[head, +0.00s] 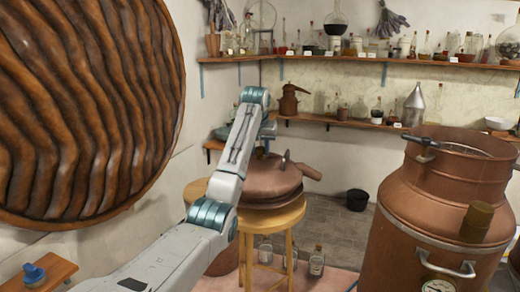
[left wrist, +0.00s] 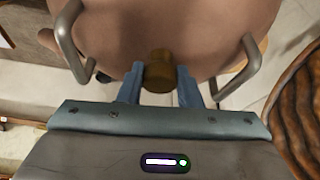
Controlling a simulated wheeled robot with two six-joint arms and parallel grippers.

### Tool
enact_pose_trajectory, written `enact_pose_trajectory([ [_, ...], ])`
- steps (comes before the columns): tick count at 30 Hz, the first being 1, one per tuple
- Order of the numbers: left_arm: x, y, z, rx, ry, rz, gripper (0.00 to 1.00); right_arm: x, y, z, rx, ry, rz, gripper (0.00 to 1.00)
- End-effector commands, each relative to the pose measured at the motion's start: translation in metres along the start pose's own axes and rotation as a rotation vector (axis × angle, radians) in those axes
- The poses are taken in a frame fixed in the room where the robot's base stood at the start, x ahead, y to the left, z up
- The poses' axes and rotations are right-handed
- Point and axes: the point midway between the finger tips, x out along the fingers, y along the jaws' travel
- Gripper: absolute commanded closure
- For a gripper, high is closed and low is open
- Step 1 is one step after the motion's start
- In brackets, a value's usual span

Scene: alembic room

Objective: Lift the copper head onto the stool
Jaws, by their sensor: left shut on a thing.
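The copper head (head: 268,180) is a round, reddish-brown vessel with a spout pointing right and a steel handle on top. In the head view it is at the top of the round wooden stool (head: 288,217), apparently level; I cannot tell whether it rests there or hangs just above. In the left wrist view the copper head (left wrist: 215,25) fills the top, with a steel handle on each side. My left gripper (left wrist: 158,80) is shut on its brown knob (left wrist: 158,66). In the head view my arm hides part of the copper head. My right gripper is out of view.
A large copper still (head: 440,205) with an open top, a gauge and handles stands at the right. Shelves of glassware (head: 375,60) line the back walls. A black bucket (head: 357,199) and glass jars (head: 316,262) are on the floor. A big ribbed wooden disc (head: 90,110) is at the left.

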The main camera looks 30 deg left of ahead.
Motion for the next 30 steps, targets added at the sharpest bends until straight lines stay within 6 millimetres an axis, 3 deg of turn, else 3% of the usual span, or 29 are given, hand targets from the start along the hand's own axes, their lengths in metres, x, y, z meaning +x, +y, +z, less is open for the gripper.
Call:
enact_pose_trajectory([
  [16, -0.006, 0.000, 0.001, -0.001, 0.006, 0.001, 1.00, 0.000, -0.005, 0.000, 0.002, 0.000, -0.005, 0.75],
  [30, 0.007, 0.000, 0.005, -0.001, 0.006, 0.001, 1.00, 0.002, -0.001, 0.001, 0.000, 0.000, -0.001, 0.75],
])
